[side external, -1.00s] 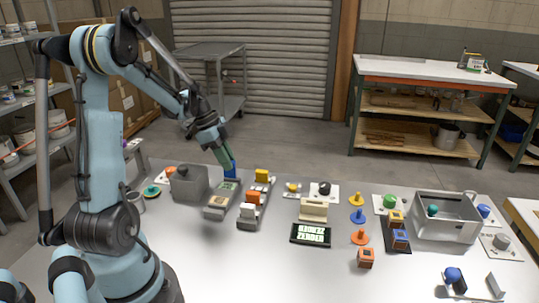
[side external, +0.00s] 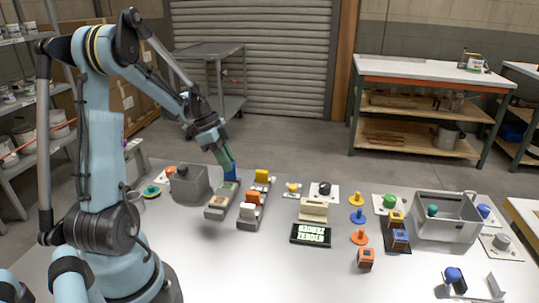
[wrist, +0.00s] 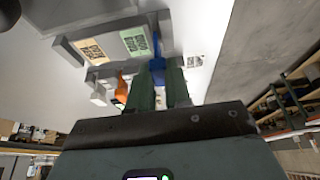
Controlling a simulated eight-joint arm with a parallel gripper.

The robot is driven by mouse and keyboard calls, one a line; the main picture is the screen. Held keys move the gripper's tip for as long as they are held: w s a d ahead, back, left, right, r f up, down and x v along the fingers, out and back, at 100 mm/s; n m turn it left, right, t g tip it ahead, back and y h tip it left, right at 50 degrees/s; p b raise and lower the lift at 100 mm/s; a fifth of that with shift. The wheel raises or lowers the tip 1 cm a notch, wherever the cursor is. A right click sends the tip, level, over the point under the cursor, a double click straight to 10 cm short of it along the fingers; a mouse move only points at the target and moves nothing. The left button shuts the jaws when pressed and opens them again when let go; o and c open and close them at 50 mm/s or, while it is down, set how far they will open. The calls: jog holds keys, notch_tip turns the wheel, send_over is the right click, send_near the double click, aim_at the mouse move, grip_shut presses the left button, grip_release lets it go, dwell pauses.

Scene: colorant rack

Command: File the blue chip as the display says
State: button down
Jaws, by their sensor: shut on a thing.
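My gripper (wrist: 160,88) is shut on the blue chip (wrist: 157,67), which stands out past the fingertips. In the side external view my gripper (side external: 226,163) holds the blue chip (side external: 231,174) upright at the far end of the left grey rack (side external: 215,213). I cannot tell if the chip touches the rack. The wrist view shows a cream label and a green label (wrist: 134,40) on the rack, the green one beside the chip. The right grey rack (side external: 243,224) holds yellow, orange and white chips. The dark display (side external: 311,235) shows bright lettering that I cannot read reliably.
A grey box (side external: 189,185) stands close left of the left rack. A beige block (side external: 313,209) sits behind the display. Colored pegs, small blocks and a metal bin (side external: 445,228) stand to the right. The front middle of the table (side external: 285,275) is clear.

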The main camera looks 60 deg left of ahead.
jog(key=shift+f, duration=1.1)
dwell(0.4)
jog(key=c, duration=0.7)
grip_release()
jog(key=shift+o, duration=0.2)
jog(key=shift+r, duration=3.5)
